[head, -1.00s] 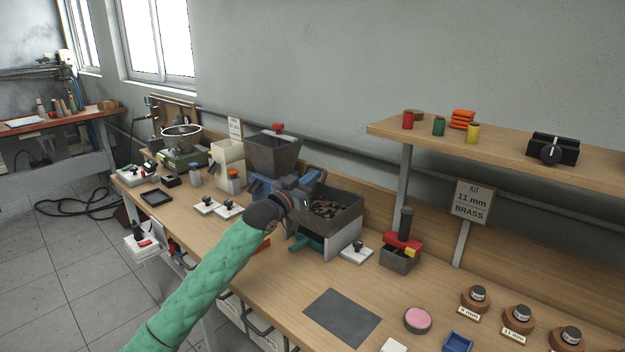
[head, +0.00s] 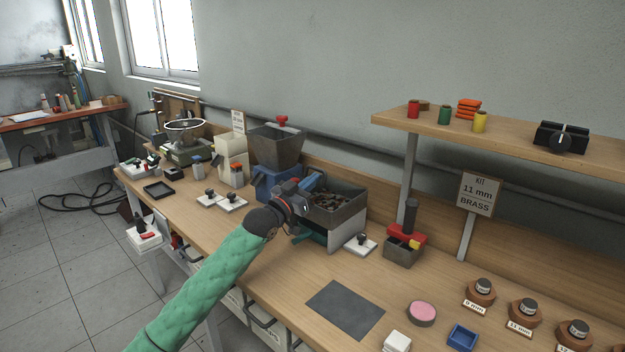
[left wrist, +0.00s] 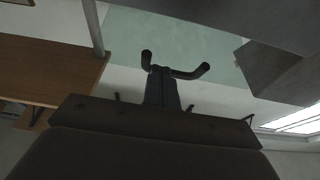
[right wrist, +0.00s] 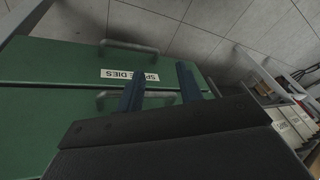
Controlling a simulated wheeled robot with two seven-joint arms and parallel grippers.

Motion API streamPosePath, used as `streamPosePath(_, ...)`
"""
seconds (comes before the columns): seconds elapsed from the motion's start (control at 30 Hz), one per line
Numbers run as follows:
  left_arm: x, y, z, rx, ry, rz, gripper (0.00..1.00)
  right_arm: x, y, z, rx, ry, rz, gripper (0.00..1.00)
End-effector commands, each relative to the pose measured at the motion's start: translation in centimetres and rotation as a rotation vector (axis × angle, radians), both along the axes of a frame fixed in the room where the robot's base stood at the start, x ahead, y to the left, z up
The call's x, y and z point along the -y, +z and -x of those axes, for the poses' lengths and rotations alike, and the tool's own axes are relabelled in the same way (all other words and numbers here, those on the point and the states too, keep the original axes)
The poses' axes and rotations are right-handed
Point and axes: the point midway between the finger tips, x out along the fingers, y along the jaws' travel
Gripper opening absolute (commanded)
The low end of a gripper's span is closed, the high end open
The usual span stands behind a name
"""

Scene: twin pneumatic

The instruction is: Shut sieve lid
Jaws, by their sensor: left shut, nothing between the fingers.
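A grey open-topped box (head: 345,222) holding dark brown pieces stands mid-bench, with a teal part low on its front. I cannot tell for sure which part is the sieve lid. My left gripper (head: 312,181) is at the box's left rim, partly hiding it; I cannot tell whether they touch. In the left wrist view its blue fingers (left wrist: 162,86) are together and empty, with a dark hooked bar just beyond them. My right gripper (right wrist: 160,84) is outside the head view. In the right wrist view its blue fingers are apart and empty before green drawers (right wrist: 60,65).
A dark hopper (head: 275,146) with a red knob stands behind left of the box. A white block (head: 360,246) with a black knob and a red-topped device (head: 404,240) stand to its right. A grey mat (head: 345,309) lies in front. A shelf (head: 500,142) overhangs the right.

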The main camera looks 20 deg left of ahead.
Motion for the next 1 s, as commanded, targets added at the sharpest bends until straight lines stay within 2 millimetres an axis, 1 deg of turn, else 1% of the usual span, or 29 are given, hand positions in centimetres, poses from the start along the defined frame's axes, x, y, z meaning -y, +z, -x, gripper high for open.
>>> streamPosePath(0.2,-0.1,-0.9,0.3,0.0,0.0,0.0,0.0,-0.3,-0.3,-0.2,0.01,-0.001,-0.008,0.36)
streamPosePath(0.5,-0.2,-1.8,0.5,-0.001,0.0,0.001,0.0,-0.5,-0.9,0.1,0.008,0.001,-0.013,0.36)
streamPosePath(1.0,-0.2,-2.6,0.7,0.0,0.0,0.0,0.0,-0.7,-1.2,-0.2,0.018,0.003,-0.019,0.36)
